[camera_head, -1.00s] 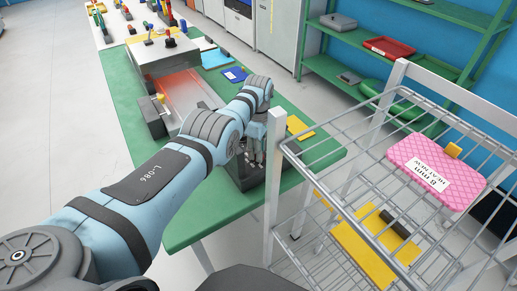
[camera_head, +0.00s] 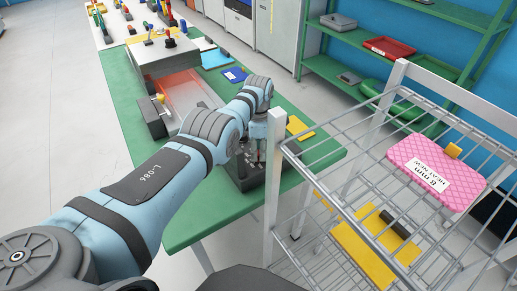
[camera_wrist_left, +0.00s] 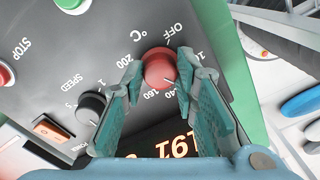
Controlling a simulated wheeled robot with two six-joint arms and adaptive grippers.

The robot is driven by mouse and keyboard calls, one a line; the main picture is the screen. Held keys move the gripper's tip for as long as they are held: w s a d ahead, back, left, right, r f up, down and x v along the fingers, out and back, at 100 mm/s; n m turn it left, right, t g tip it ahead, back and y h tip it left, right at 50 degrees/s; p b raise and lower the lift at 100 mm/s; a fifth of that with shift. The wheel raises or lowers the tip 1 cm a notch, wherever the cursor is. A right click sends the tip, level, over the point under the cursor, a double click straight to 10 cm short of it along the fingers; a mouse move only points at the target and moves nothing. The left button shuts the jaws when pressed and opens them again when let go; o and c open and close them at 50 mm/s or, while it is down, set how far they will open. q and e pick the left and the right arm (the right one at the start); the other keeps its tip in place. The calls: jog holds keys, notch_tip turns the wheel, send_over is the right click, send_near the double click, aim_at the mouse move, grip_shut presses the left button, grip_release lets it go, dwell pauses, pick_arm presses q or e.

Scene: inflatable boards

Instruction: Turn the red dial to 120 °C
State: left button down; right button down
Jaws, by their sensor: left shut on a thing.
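The red dial (camera_wrist_left: 158,68) sits on a dark control panel (camera_wrist_left: 62,42) in the left wrist view, with OFF, 200, 160 and 140 marked around it. My left gripper (camera_wrist_left: 160,85) is shut on the dial, one teal-padded finger on each side. I cannot clearly read where its pointer stands. A display (camera_wrist_left: 175,147) with orange digits is partly hidden by my gripper. In the head view, my left gripper (camera_head: 251,151) reaches down onto the dark control box (camera_head: 240,178) at the near end of the green table. My right gripper is not in view.
A black SPEED knob (camera_wrist_left: 91,107), red STOP button (camera_wrist_left: 4,74), green button (camera_wrist_left: 70,3) and orange power switch (camera_wrist_left: 48,127) are on the panel. A wire rack (camera_head: 277,180) with a pink board (camera_head: 435,165) stands close to my gripper's right.

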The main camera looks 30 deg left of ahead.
pick_arm(q)
jog(key=shift+s+f, duration=0.15)
jog(key=c, duration=1.3)
grip_release()
jog(key=shift+a, duration=0.1)
jog(key=shift+r, duration=0.35)
notch_tip(320, 180, up, 11)
jog(key=shift+r, duration=0.2)
